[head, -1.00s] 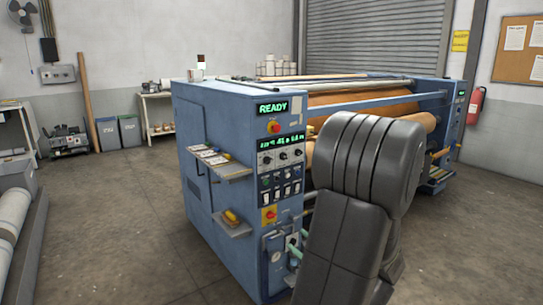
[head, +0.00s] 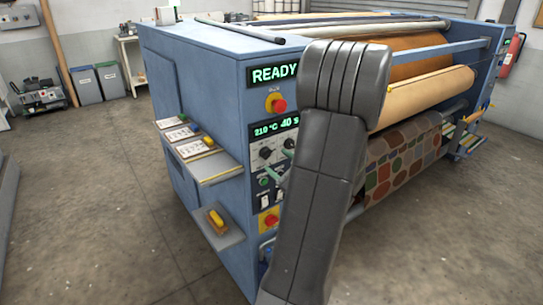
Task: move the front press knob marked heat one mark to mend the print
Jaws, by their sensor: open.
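The blue press (head: 215,85) stands close in front of me. Its front panel shows a READY display (head: 274,74) and a lower display (head: 276,129) reading 210 °C and 40 s. Below that, a dark knob (head: 266,153) sits at the left, with another knob (head: 289,142) partly hidden to its right. Their labels are too small to read. The printed cloth (head: 405,158) shows rounded shapes in several colours. My arm covers the panel's right side.
A red stop button (head: 278,104) sits above the knobs and a red switch on a yellow plate (head: 269,222) below. Two shelves, an upper one with cards (head: 215,167) and a lower one (head: 222,236), jut out at the left. The floor (head: 90,200) at left is clear.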

